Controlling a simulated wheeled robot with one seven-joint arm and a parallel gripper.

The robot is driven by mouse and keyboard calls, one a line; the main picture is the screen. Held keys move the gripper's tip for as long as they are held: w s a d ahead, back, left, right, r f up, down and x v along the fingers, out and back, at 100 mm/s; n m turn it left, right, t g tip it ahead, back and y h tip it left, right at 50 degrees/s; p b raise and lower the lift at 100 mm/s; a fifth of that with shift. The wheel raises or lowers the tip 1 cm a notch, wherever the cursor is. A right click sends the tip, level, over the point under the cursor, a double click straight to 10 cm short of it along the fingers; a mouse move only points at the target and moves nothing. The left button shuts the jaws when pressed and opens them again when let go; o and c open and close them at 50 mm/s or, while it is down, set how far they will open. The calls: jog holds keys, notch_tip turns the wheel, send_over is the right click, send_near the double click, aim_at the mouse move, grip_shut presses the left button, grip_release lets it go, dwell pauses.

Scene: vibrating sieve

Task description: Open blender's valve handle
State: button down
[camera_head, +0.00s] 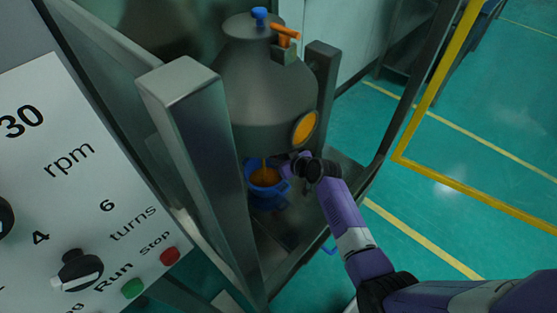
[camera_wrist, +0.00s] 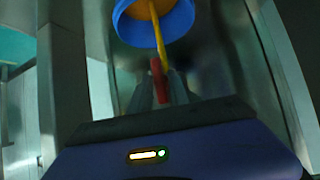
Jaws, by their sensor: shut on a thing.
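The blender (camera_head: 262,92) is a large grey vessel with a narrowed top, on the metal stand in the head view. An orange stream runs from below it into a blue bucket (camera_head: 257,193). The bucket also shows at the top of the wrist view (camera_wrist: 128,30), with orange material inside. The red valve handle (camera_wrist: 157,80) is in the middle of the wrist view. My gripper (camera_wrist: 169,84) is shut on this handle. In the head view my arm reaches under the blender from the right, and the handle and fingertips are hidden there.
A grey post (camera_head: 195,130) of the stand rises left of the blender. A control panel (camera_head: 85,190) with knobs and green and red buttons fills the left. The green floor (camera_head: 450,190) with yellow lines is clear at the right.

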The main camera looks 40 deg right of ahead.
jog(key=shift+d+r, duration=0.15)
jog(key=shift+d, duration=0.3)
jog(key=c, duration=1.4)
grip_release()
jog(key=shift+a, duration=0.1)
jog(key=shift+a, duration=0.1)
jog(key=shift+s, duration=0.1)
jog(key=v, duration=0.7)
jog(key=shift+s+p, duration=0.25)
jog(key=shift+p, duration=0.05)
jog(key=shift+a, duration=0.1)
